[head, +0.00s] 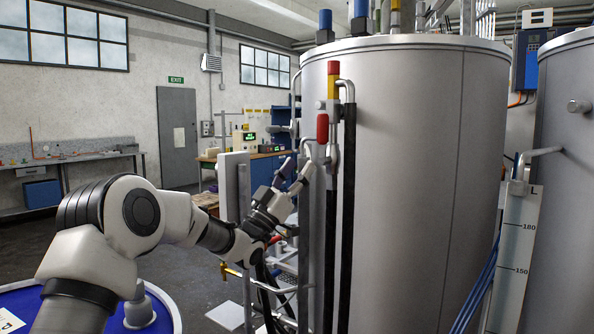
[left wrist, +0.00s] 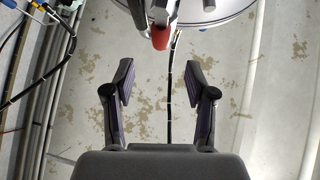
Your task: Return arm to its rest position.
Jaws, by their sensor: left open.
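My left arm reaches in from the left in the head view. Its gripper (head: 293,172) is in front of the left side of a large steel tank, close to the pipes there. In the left wrist view the gripper (left wrist: 161,85) has its two fingers spread, with nothing between them. A red-handled fitting (head: 322,128) is on the pipe just above and right of the fingers; a red end also shows in the left wrist view (left wrist: 160,39), beyond the fingertips and apart from them. My right gripper is not in view.
The steel tank (head: 420,170) fills the middle right. Black hoses (head: 348,210) and pipes run down its left side. A blue drum (head: 150,314) is at the lower left below my arm. A second tank (head: 570,180) with a level scale (head: 515,250) is at the right. Open floor lies at the left.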

